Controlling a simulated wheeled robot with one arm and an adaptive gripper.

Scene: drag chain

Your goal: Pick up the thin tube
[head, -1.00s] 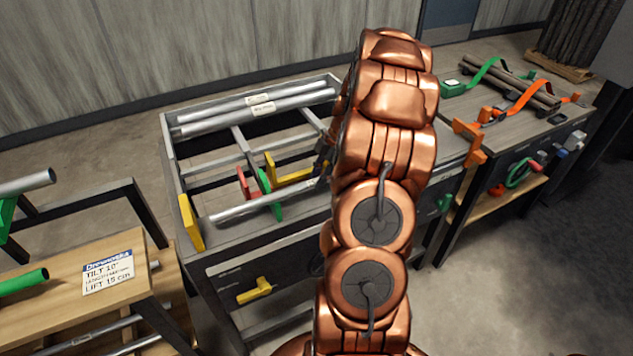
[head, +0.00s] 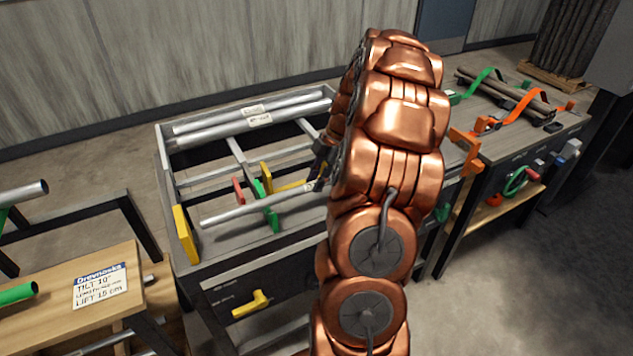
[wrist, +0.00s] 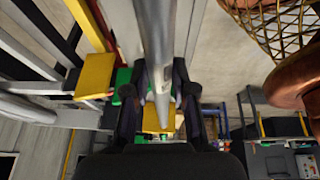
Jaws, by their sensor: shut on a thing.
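The thin tube (head: 240,212) is a light grey metal tube, lying lengthwise along the front of the bench frame, just above the front rail. Its left end is free near a yellow plate (head: 186,235), and its right part is hidden behind my arm. My gripper (head: 319,172) is shut on the tube, mostly covered by my copper arm in the head view. In the wrist view the tube (wrist: 157,40) runs between the two dark fingers of my gripper (wrist: 156,102).
Thicker tubes (head: 215,122) lie at the back of the frame. Red (head: 238,190), green (head: 268,215) and yellow (head: 267,177) pieces stand close to the tube. A yellow handle (head: 252,303) is on the bench front.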

